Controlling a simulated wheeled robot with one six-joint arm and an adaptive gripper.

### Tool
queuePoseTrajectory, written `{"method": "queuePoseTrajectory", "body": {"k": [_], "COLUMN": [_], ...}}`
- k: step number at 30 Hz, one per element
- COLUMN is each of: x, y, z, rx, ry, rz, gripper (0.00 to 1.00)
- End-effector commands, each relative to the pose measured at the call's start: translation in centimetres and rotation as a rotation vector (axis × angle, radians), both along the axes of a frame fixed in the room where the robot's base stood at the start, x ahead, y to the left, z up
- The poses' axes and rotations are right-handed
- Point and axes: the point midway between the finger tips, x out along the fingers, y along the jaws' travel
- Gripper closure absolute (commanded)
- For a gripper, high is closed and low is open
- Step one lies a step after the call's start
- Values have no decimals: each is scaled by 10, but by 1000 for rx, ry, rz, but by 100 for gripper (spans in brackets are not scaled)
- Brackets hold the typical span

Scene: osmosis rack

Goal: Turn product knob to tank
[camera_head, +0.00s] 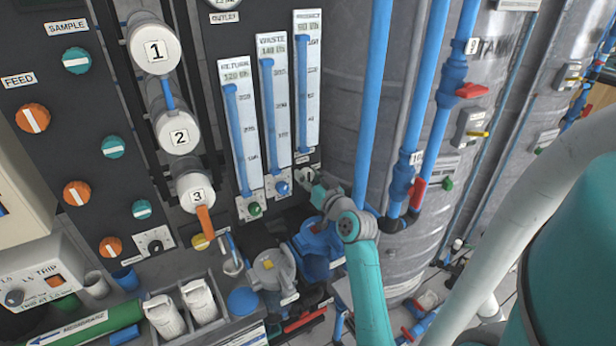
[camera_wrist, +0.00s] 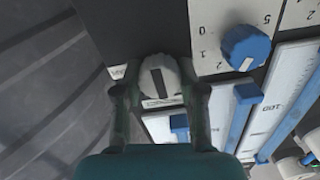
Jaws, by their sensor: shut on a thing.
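The white product knob (camera_wrist: 158,77) with a dark pointer line sits between my gripper's two fingers in the wrist view. My gripper (camera_wrist: 160,92) is shut on it, one finger on each side. The pointer line runs nearly upright in that picture. A small label (camera_wrist: 163,101) shows just below the knob and another (camera_wrist: 118,71) to its left; I cannot read either. In the head view my gripper (camera_head: 306,182) reaches the panel below the product flow tube (camera_head: 306,80). There the knob is mostly hidden by the fingers.
A blue knob (camera_wrist: 246,47) on a numbered dial is close right of my gripper in the wrist view. In the head view, a green knob (camera_head: 254,209) is further left, blue pipes (camera_head: 375,95) and a grey tank (camera_head: 345,80) stand right, and pumps (camera_head: 272,268) sit below.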

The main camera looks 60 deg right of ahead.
Motion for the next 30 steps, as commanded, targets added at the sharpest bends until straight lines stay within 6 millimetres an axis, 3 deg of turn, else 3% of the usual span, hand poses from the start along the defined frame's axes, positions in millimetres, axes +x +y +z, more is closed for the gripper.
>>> {"method": "queuePoseTrajectory", "body": {"k": [8,9,12,30], "x": [0,0,0,0], "y": [0,0,0,0], "z": [-1,-1,-1,0], "rx": [1,1,0,49], "ry": [3,3,2,-30], "rz": [1,1,0,0], "gripper": [94,52,34,34]}}
